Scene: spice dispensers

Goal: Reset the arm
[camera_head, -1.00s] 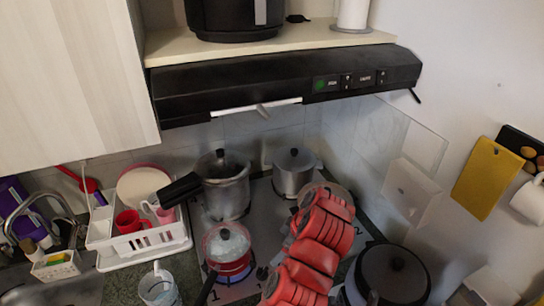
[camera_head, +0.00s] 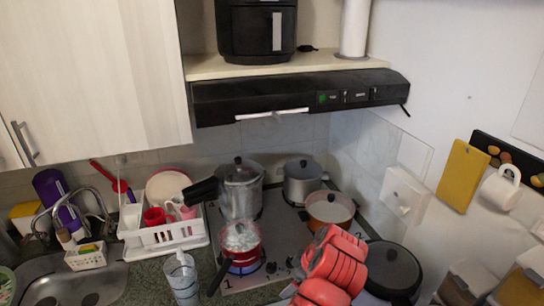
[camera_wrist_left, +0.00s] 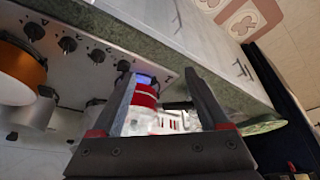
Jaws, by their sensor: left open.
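My left gripper (camera_wrist_left: 158,78) is open in the left wrist view, with its two fingers apart and nothing between their tips. Beyond the gap I see a red pot (camera_wrist_left: 146,96) over a blue flame, and a white dish rack behind it. A red segmented arm of mine (camera_head: 335,262) rises from the bottom edge of the head view, in front of the stove's right side. No gripper shows on it there, and my right gripper is not in view.
The stove (camera_head: 285,235) holds the red pot (camera_head: 240,242), a pressure cooker (camera_head: 240,190), a grey pot (camera_head: 303,183) and an orange pot (camera_head: 330,210). A large dark pan (camera_head: 393,270) stands at right. The range hood (camera_head: 300,95) overhangs. A glass (camera_head: 182,280) stands near the sink.

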